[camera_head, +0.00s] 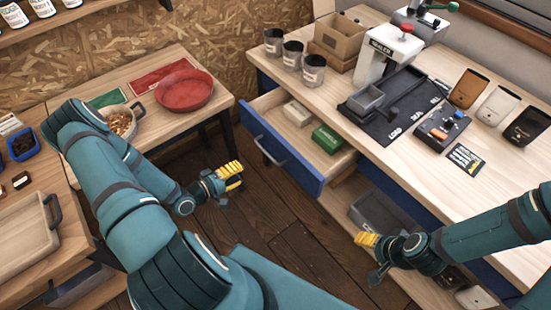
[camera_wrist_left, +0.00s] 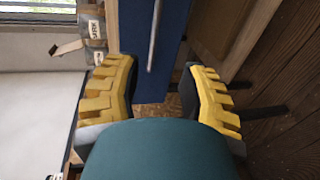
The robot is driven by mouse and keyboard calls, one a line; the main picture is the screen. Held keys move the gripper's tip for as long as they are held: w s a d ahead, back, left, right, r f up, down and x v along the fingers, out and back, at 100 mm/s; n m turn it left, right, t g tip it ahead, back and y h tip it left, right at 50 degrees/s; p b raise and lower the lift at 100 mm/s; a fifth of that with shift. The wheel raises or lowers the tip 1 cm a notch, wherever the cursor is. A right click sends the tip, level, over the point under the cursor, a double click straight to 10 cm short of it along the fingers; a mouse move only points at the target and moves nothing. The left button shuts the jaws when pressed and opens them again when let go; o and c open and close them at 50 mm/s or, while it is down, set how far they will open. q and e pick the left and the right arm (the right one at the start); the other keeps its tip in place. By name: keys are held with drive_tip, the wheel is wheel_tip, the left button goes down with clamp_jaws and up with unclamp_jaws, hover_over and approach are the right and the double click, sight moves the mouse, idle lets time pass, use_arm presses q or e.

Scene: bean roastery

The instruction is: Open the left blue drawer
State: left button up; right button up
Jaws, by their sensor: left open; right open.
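The left blue drawer (camera_head: 281,148) stands pulled out from the right-hand workbench, with a beige block (camera_head: 297,113) and a green box (camera_head: 327,139) inside. Its grey bar handle (camera_head: 268,152) is on the blue front. My left gripper (camera_head: 232,177) is open and empty, to the left of the handle and apart from it. In the left wrist view its yellow fingers are spread (camera_wrist_left: 160,92), and the blue front (camera_wrist_left: 179,45) and handle (camera_wrist_left: 154,35) show beyond them. My right gripper (camera_head: 367,240) is open in front of the bench's lower shelf, away from this drawer.
The workbench top (camera_head: 440,185) carries cups, a sealer (camera_head: 388,55) and a black mat (camera_head: 385,122). A grey bin (camera_head: 380,212) sits below, right of the drawer. A left table holds a red bowl (camera_head: 184,90). Bare wooden floor (camera_head: 285,245) lies between the tables.

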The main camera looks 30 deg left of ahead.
sight(269, 154)
use_arm(q)
drive_tip(key=x, duration=1.3)
drive_tip(key=shift+w+d+r, duration=0.1)
drive_tip(key=shift+w+r, duration=0.25)
drive_tip(key=shift+w, duration=0.05)
clamp_jaws()
